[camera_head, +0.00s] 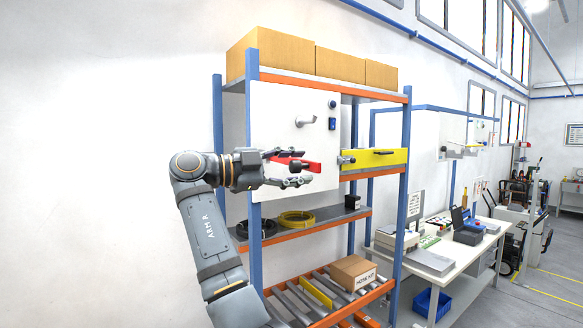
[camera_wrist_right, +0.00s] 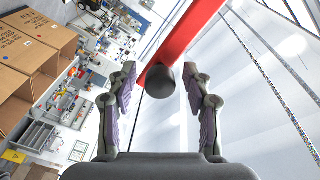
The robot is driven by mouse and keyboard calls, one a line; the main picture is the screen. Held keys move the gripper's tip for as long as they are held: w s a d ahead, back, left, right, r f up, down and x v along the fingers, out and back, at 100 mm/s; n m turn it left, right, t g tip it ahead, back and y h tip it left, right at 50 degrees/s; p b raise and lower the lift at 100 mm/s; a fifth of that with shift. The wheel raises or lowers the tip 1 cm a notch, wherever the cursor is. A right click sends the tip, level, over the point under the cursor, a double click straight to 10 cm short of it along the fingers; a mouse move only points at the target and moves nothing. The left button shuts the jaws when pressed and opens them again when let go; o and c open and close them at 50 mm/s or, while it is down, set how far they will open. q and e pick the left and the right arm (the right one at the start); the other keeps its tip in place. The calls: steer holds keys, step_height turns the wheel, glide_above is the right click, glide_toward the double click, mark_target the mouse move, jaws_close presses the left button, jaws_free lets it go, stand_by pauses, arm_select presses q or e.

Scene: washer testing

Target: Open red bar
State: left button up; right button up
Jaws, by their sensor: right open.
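The red bar (camera_head: 305,165) is in front of a white panel on the blue and orange rack in the head view. My right gripper (camera_head: 298,168) is open at the bar's left end, its fingers pointing right and partly hiding it. In the right wrist view the red bar (camera_wrist_right: 192,28) runs from the top edge down to a round black knob (camera_wrist_right: 160,81). The knob appears in the gap between the open fingertips of my right gripper (camera_wrist_right: 160,76), with no visible contact. My left gripper is not in view.
The white panel (camera_head: 280,112) carries a grey handle (camera_head: 306,121) above the bar. A yellow drawer front (camera_head: 375,160) is to the right. Cardboard boxes (camera_head: 285,50) stand on top of the rack. A workbench (camera_head: 455,255) with equipment is further right.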

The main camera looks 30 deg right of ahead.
steer(key=w+a, duration=0.1)
steer(key=a, duration=1)
steer(key=shift+w+a, duration=0.25)
steer(key=shift+a, duration=0.15)
